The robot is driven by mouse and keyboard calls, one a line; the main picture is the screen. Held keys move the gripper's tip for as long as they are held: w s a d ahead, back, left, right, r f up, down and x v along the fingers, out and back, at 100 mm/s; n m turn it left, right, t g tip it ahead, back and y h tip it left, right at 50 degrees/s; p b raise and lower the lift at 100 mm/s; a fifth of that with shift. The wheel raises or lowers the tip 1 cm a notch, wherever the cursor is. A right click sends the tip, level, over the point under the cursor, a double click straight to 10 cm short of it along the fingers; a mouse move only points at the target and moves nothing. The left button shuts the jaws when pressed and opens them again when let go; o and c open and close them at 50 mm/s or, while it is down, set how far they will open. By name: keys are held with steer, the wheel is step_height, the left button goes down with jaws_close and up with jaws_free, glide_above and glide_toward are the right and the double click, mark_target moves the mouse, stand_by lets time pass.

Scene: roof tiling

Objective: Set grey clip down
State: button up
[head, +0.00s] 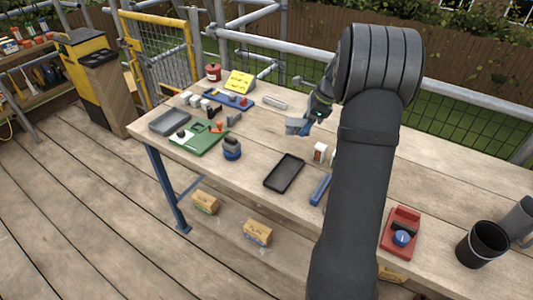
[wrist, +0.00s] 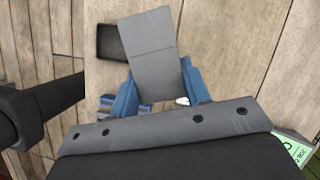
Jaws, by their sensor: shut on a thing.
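My gripper (head: 307,127) is over the middle of the wooden workbench, its blue fingers closed on a flat grey piece, which I take to be the grey clip (head: 294,123). In the wrist view the clip (wrist: 150,52) is a bent grey plate sticking out past the blue fingertips of my gripper (wrist: 156,88). It looks held above the boards; I cannot tell the exact height.
A black tray (head: 284,173) lies in front of the gripper, with a white box (head: 319,152) nearby. A green board (head: 197,138), grey tray (head: 170,123) and blue-grey object (head: 232,150) stand left. A red device (head: 401,231) and black mug (head: 482,245) stand right.

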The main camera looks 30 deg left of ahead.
steer(key=f, duration=0.3)
steer(key=shift+a+f, duration=0.1)
steer(key=shift+a, duration=0.15)
glide_above(268, 153)
steer(key=d, duration=0.1)
steer(key=f, duration=0.6)
steer(key=shift+w+d+f, duration=0.15)
steer(key=shift+w+f, duration=0.15)
steer(key=shift+f, duration=2.1)
steer(key=o, duration=1)
steer(key=shift+f, duration=0.15)
steer(key=v, duration=1.2)
steer(key=shift+r, duration=0.2)
steer(key=shift+f, duration=0.1)
